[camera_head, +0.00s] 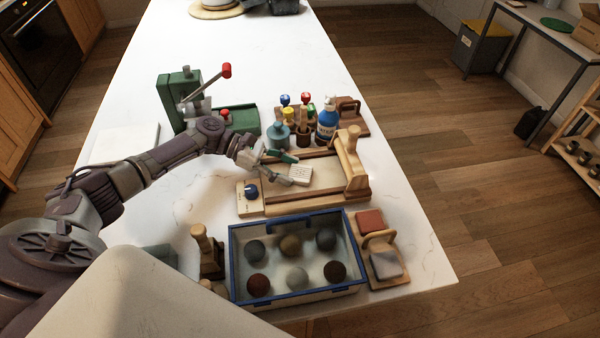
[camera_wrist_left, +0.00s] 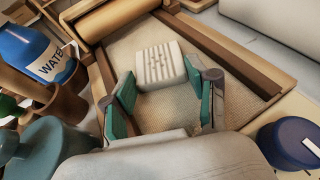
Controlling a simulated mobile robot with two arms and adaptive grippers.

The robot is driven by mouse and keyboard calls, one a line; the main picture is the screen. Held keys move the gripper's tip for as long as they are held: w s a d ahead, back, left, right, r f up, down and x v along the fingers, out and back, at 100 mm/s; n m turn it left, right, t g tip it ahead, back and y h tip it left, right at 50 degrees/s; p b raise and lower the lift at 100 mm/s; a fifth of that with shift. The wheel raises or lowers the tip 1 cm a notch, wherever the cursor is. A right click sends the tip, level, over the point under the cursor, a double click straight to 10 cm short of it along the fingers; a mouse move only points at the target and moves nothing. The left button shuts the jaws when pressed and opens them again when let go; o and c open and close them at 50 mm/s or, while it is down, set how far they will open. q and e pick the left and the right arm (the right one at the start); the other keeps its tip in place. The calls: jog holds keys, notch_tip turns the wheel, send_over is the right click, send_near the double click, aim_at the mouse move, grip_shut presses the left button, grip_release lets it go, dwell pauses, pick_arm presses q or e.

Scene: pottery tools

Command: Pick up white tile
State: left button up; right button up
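The white tile (camera_head: 300,174) is a small block with ridges on its top. It lies on the canvas bed of a wooden slab roller (camera_head: 328,178). It also shows in the left wrist view (camera_wrist_left: 161,64), just ahead of the fingers. My left gripper (camera_head: 283,164) is low over the board at the tile's left side. In the left wrist view its two green-padded fingers (camera_wrist_left: 163,88) are spread apart, with the near edge of the tile between or just beyond their tips. Nothing is gripped. My right gripper does not show.
A blue WATER bottle (camera_head: 327,122), a teal jar (camera_head: 278,135) and tool pots stand behind the board. A blue-knobbed box (camera_head: 250,196) is at its left. A blue-rimmed bin (camera_head: 235,270) with several balls is in front. A green press (camera_head: 180,98) stands back left.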

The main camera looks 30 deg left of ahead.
pick_arm(q)
jog(key=c, duration=0.6)
jog(key=shift+o, duration=0.2)
